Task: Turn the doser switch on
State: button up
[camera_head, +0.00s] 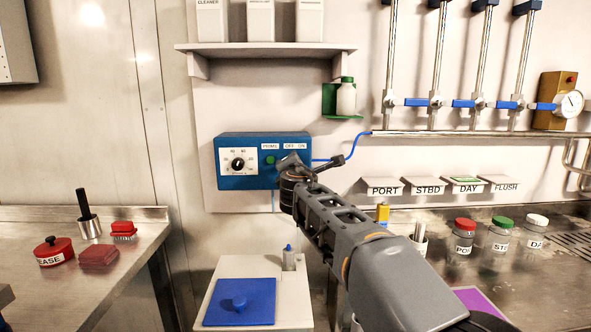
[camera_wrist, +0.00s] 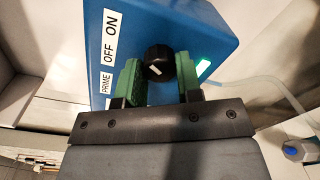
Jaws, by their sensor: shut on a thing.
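The doser is a blue box (camera_head: 228,183) on the wall panel, with a white dial (camera_head: 238,161) and the labels PRIME, OFF and ON. My gripper (camera_head: 291,164) is at the right part of its front, and my arm hides the switch in the head view. In the wrist view, the blue box (camera_wrist: 186,17) carries a black switch knob (camera_wrist: 157,58) with a white pointer mark. My gripper (camera_wrist: 160,80) has its green fingers on both sides of the knob and is shut on it. I cannot tell which label the mark points at.
A shelf (camera_head: 270,47) with white containers is above the doser. A green holder (camera_head: 328,103) with a white bottle is at its upper right. A blue tube (camera_head: 350,147) runs rightward from the box. Below stands a white stand with a blue lid (camera_head: 240,300).

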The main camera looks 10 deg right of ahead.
jog(key=o, duration=0.9)
jog(key=shift+o, duration=0.2)
jog(key=v, duration=1.4)
jog(key=shift+w, duration=0.1)
